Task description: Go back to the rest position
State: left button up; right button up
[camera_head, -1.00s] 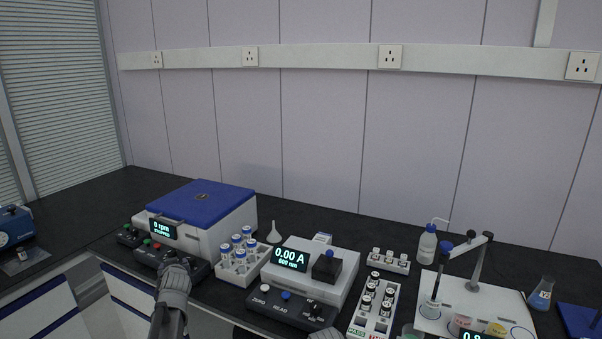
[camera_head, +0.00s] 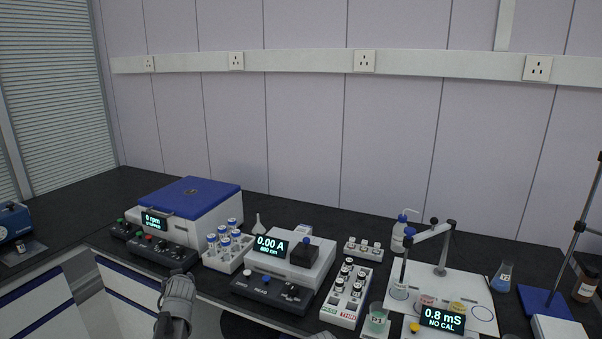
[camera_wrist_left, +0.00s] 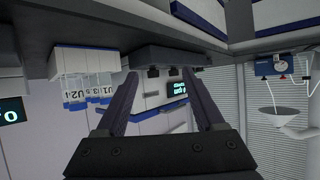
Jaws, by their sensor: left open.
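My left gripper (camera_head: 178,283) is low at the left in the head view, in front of the bench edge and apart from the things on it. In the left wrist view my left gripper (camera_wrist_left: 164,88) has its two dark fingers spread with nothing between them. That view is upside down, and the centrifuge's lit display (camera_wrist_left: 180,90) shows beyond the fingers. A small grey tip of my right arm (camera_head: 322,335) shows at the bottom edge; its jaws are not clear.
The blue-lidded centrifuge (camera_head: 170,218), a tube rack (camera_head: 222,262), a photometer (camera_head: 318,262), a vial rack (camera_head: 338,310) and a conductivity meter (camera_head: 440,320) line the dark bench. At right are a flask (camera_head: 502,278) and a blue-based stand (camera_head: 545,300). Free room lies in front of the bench.

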pick_arm(q)
jog(key=s+d+f+m+g+h+p, duration=0.2)
jog(key=s+d+m+g, duration=0.2)
jog(key=s+d, duration=1.1)
jog(key=s+d+f+m+g+h+p, duration=0.2)
jog(key=s+d+g, duration=0.5)
jog(key=s+d, duration=0.9)
jog(key=s+f+m+p, duration=0.1)
jog(key=m, duration=0.1)
jog(key=shift+s+d+f+m, duration=0.15)
jog(key=shift+s+f+m, duration=0.1)
jog(key=shift+m, duration=0.15)
jog(key=shift+w, duration=0.1)
